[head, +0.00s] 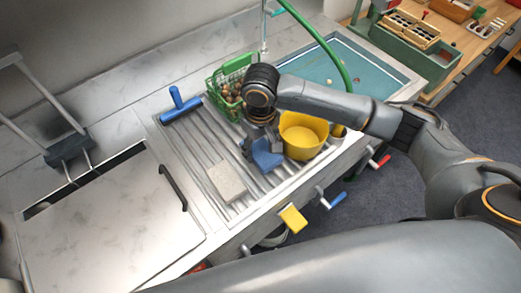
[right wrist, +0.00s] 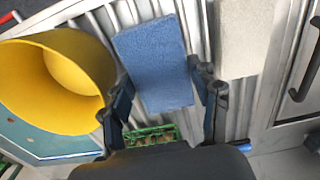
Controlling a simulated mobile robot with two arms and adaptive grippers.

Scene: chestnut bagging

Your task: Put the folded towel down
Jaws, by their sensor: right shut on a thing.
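The folded towel is a blue block-like bundle (head: 266,155) in the head view, low over the ribbed metal drainboard (head: 197,150), between the yellow bowl (head: 303,138) and a pale grey block (head: 227,181). My right gripper (head: 262,138) points down and is shut on the towel's near part. In the right wrist view the towel (right wrist: 153,60) sits between the two fingers (right wrist: 164,93) and extends past them. I cannot tell whether its underside touches the drainboard. My left gripper is out of view.
A green basket (head: 232,84) of chestnuts stands behind my right gripper, and a blue squeegee-like tool (head: 180,104) lies at the back left. A blue-green sink basin (head: 335,75) is at the right. The drainboard's left part is mostly bare.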

